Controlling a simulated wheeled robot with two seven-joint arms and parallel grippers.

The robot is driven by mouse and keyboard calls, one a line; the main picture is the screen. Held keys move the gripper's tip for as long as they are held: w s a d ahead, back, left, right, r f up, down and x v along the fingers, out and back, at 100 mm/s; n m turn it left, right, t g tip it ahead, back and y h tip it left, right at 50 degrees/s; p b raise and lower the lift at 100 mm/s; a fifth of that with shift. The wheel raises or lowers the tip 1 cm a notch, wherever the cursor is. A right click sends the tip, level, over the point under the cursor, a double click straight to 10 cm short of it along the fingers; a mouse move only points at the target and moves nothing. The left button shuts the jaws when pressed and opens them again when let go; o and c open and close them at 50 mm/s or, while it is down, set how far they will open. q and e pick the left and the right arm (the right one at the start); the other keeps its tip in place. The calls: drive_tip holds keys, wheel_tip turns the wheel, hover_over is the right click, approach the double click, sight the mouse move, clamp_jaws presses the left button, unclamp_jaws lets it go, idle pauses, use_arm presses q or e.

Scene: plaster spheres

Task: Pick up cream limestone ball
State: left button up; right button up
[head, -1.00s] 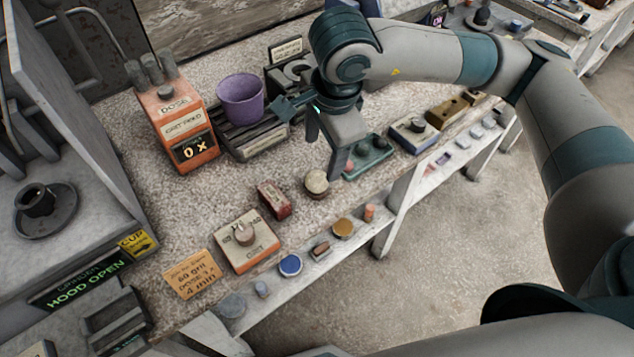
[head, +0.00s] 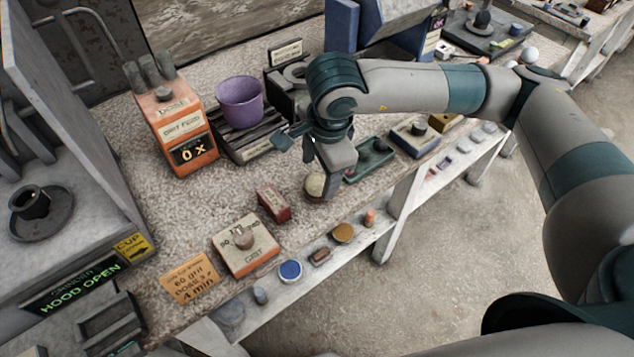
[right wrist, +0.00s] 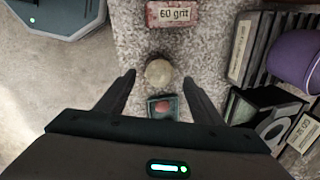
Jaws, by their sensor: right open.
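The cream limestone ball (head: 316,186) sits on the speckled bench top, partly hidden behind a finger of my right gripper in the head view. My right gripper (head: 322,178) is low over the bench with its fingers down around the ball's place. In the right wrist view the ball (right wrist: 159,73) lies ahead of and between the two open fingers (right wrist: 158,80), with clear room on both sides. The gripper is empty. My left gripper does not show.
A red 60 grit block (head: 273,205) stands close to the ball. A green tray (head: 370,160) is on its other side. The purple cup (head: 240,101) sits on a dark slatted rack behind. The orange dose box (head: 180,125) and grit dial box (head: 246,245) stand further left.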

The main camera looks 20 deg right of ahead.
sight(317, 179)
drive_tip(key=f, duration=0.3)
drive_tip(key=shift+w+a+f, duration=0.1)
drive_tip(key=shift+w+f, duration=0.1)
drive_tip(key=shift+w, duration=0.1)
drive_tip(key=shift+f, duration=0.25)
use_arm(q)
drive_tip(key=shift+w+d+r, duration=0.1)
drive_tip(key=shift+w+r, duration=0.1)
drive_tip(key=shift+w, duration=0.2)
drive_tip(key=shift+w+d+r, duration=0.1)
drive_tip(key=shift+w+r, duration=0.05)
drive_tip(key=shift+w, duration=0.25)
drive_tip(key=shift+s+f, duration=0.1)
use_arm(e)
drive_tip(key=c, duration=1)
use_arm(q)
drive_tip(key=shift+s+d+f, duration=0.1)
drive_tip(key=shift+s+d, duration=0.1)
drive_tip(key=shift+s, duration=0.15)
use_arm(e)
drive_tip(key=shift+w, duration=0.1)
drive_tip(key=shift+c, duration=1.1)
drive_tip(key=shift+r, duration=0.1)
